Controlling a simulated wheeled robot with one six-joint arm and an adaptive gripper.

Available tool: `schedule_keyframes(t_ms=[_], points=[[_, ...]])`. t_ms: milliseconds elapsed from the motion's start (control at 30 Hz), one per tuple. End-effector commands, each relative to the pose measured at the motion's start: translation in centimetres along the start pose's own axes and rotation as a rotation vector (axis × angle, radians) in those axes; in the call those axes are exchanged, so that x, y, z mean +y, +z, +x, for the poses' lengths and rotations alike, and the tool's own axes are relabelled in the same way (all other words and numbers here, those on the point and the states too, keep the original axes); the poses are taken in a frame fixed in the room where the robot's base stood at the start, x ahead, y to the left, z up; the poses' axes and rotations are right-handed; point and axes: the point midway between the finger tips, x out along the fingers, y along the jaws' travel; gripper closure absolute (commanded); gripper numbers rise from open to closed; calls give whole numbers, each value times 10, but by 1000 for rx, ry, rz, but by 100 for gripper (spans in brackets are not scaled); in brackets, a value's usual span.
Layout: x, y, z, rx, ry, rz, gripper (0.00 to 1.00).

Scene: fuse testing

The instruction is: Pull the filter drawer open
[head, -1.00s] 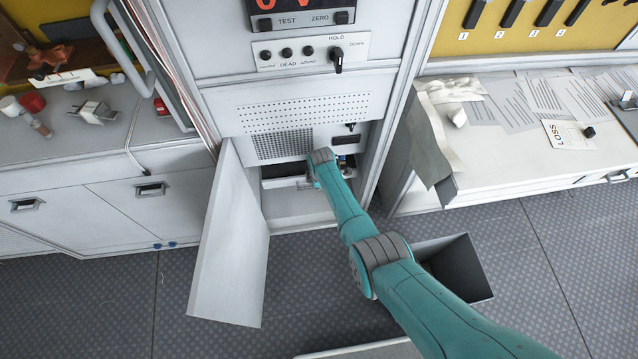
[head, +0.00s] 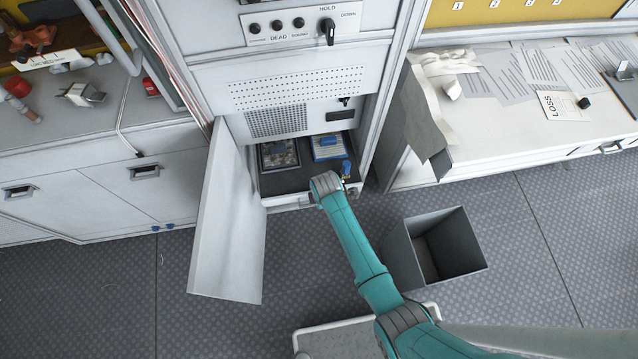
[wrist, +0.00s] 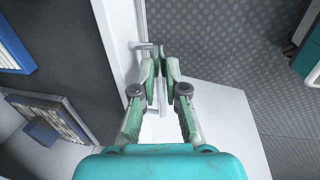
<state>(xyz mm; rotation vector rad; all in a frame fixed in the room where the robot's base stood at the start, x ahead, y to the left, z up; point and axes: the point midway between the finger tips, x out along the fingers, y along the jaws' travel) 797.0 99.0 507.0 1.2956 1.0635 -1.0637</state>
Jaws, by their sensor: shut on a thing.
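The filter drawer (head: 285,201) stands pulled out from the cabinet, below the perforated panel. Its dark tray holds a dark-framed grey filter (head: 279,155) on the left and a blue-and-white filter (head: 327,151) on the right. A small blue item (head: 346,169) stands at the tray's right side. In the wrist view my gripper (wrist: 158,78) is shut on the drawer's bar handle (wrist: 150,47), at the white drawer front (wrist: 113,35). In the head view my wrist hides the handle and fingers.
The open cabinet door (head: 228,225) hangs to the left of the drawer. A grey open bin (head: 400,252) stands on the floor at right. A white bench (head: 500,135) with papers is at right, and a left counter (head: 100,130) holds small items.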

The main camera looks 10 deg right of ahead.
Motion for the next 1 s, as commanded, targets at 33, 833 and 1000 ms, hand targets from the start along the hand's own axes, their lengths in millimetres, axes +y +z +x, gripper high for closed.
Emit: schedule_keyframes(t_ms=[33,833,1000], points=[[-16,0,-2,1,-3,-1,100],[-102,0,-19,1,-2,1,100],[-102,0,-19,1,-2,1,100]])
